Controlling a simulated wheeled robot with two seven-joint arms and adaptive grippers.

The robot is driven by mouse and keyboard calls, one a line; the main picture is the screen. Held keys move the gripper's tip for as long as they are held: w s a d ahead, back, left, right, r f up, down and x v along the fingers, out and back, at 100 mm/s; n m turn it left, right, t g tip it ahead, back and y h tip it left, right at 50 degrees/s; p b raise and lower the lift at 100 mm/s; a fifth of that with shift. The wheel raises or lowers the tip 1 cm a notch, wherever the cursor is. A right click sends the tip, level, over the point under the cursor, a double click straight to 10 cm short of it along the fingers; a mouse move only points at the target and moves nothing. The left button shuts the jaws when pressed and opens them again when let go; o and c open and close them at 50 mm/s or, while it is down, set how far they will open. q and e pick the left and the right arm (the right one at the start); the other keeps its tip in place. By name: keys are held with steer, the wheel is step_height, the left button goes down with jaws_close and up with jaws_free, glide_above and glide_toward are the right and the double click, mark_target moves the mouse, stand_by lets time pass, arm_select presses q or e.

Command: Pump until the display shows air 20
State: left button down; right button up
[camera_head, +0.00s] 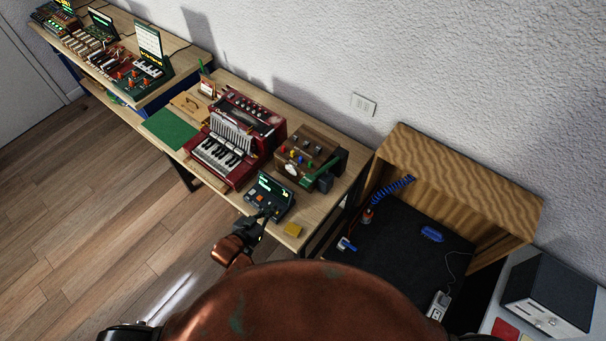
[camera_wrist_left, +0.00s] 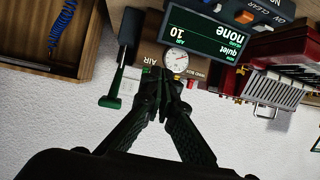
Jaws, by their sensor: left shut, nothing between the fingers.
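The display (camera_head: 268,196) is a dark unit with green text on the table. In the left wrist view the display (camera_wrist_left: 203,38) appears upside down and reads air 10, with "quiet" and "none" beside it. A wooden box (camera_head: 300,146) with coloured knobs stands behind it. A green handle (camera_head: 318,172) is at the box's right side; it also shows in the left wrist view (camera_wrist_left: 113,88). A round gauge (camera_wrist_left: 176,58) is beside the "AIR" label. My left gripper (camera_head: 268,212) is shut and empty, at the display's near edge in the head view. My right gripper is not in view.
A red accordion (camera_head: 225,160) stands left of the display. A wooden-framed bay (camera_head: 455,180) with a blue coiled hose (camera_head: 392,189) is to the right. Bare floor (camera_head: 110,220) lies left of the table.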

arm_select(q)
steer(key=d+r+m+h+p, duration=0.1)
steer(key=d+r, duration=0.5)
steer(key=r, duration=0.9)
steer(key=shift+s+t+h+p, duration=0.3)
steer(key=shift+s+t+h, duration=0.15)
steer(key=shift+h, duration=0.35)
steer(key=shift+d, duration=0.1)
steer(key=p, duration=0.2)
glide_above(303, 185)
steer(key=f, duration=0.2)
step_height(303, 185, down, 3)
steer(key=shift+f+p, duration=0.15)
steer(key=shift+p, duration=0.3)
steer(key=shift+f, duration=0.5)
